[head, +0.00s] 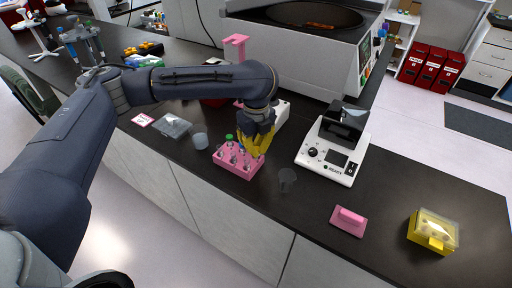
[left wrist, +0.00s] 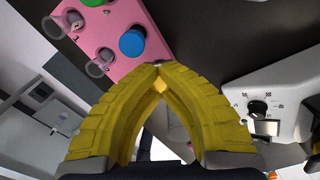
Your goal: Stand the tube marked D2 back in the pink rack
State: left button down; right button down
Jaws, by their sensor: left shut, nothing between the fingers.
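The pink rack (head: 232,166) stands on the dark bench and holds several tubes, including a green-capped tube (head: 229,137). In the left wrist view the rack (left wrist: 128,75) is at the upper left, with a blue cap (left wrist: 132,42), part of a green cap (left wrist: 92,2) and clear open-topped tubes (left wrist: 100,62). I cannot read a D2 marking on any tube. My left gripper (head: 258,156) is at the rack's right end, pointing down. In the left wrist view its yellow fingertips (left wrist: 158,68) meet with nothing between them, close to the rack's edge. My right gripper is not in view.
A clear cup (head: 287,180) stands right of the rack, another (head: 200,140) to its left. A white device (head: 332,158) stands behind right. A pink block (head: 348,221) and a yellow box (head: 433,231) lie further right. The bench between cup and pink block is clear.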

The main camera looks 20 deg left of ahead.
pick_arm(q)
jog(key=c, duration=2.1)
grip_release()
jog(key=shift+f, duration=0.1)
jog(key=o, duration=0.6)
notch_tip(320, 180, up, 12)
jog(key=shift+r, duration=0.1)
